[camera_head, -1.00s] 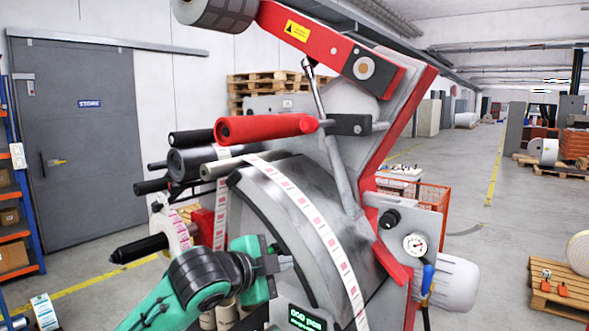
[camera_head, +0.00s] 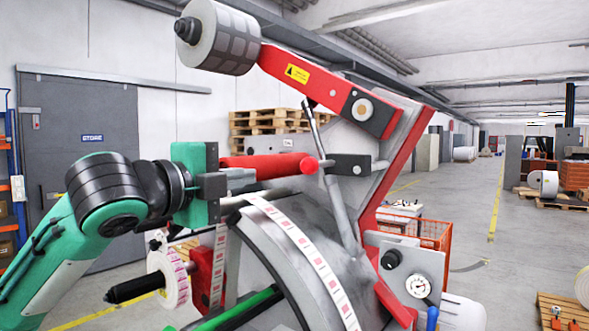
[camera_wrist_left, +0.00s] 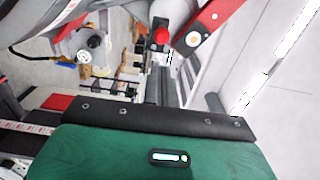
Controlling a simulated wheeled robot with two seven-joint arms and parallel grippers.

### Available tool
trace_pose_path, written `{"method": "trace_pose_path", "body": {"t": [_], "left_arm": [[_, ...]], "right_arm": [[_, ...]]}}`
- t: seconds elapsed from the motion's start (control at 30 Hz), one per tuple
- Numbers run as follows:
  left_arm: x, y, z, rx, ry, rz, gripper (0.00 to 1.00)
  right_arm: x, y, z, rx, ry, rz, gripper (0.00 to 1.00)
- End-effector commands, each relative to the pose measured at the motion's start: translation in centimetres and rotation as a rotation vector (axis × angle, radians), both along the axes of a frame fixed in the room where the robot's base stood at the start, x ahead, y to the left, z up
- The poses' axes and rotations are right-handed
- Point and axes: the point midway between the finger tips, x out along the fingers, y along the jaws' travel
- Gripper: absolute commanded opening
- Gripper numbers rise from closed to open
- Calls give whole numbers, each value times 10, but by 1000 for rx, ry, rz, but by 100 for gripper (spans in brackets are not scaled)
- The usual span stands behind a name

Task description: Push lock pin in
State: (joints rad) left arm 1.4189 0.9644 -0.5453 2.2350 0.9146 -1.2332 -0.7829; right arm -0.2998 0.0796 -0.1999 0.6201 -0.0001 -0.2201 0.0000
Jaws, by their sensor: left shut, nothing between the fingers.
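The label rewinder shows in the head view. No part is clearly marked as the lock pin; a black knob (camera_head: 391,259) on the grey side plate, just above a round gauge (camera_head: 418,285), may be it. The knob also shows in the wrist view (camera_wrist_left: 95,41). My left gripper (camera_head: 250,178) is shut and empty, in front of the rollers at the left end of the red roller (camera_head: 270,165). It is well left of the knob and apart from it. It hides the dark rollers behind it; whether it touches a roller I cannot tell. My right gripper is not in view.
A red swing arm (camera_head: 310,78) with a grey reel (camera_head: 222,37) slants above the rollers. A slanted metal rod (camera_head: 325,150) and the label strip (camera_head: 300,245) lie between gripper and knob. An orange mesh crate (camera_head: 430,233) stands behind; open floor lies at right.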

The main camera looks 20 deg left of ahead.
Motion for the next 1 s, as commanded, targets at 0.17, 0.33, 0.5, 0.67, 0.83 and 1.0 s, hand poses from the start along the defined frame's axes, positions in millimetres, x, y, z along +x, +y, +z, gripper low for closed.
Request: {"method": "trace_pose_path", "body": {"t": [0.17,0.33,0.5,0.67,0.83,1.0], "left_arm": [[-2,1,3,5,-6,0,0],[-2,1,3,4,-6,0,0],[4,-2,4,4,-4,-1,0],[27,-10,6,3,0,-2,0],[62,-23,8,1,0,-2,0],[96,-35,8,3,-1,-1,0]], "right_arm": [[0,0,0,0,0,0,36],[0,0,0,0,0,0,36],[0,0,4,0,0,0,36],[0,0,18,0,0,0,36],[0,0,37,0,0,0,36],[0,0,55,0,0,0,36]]}}
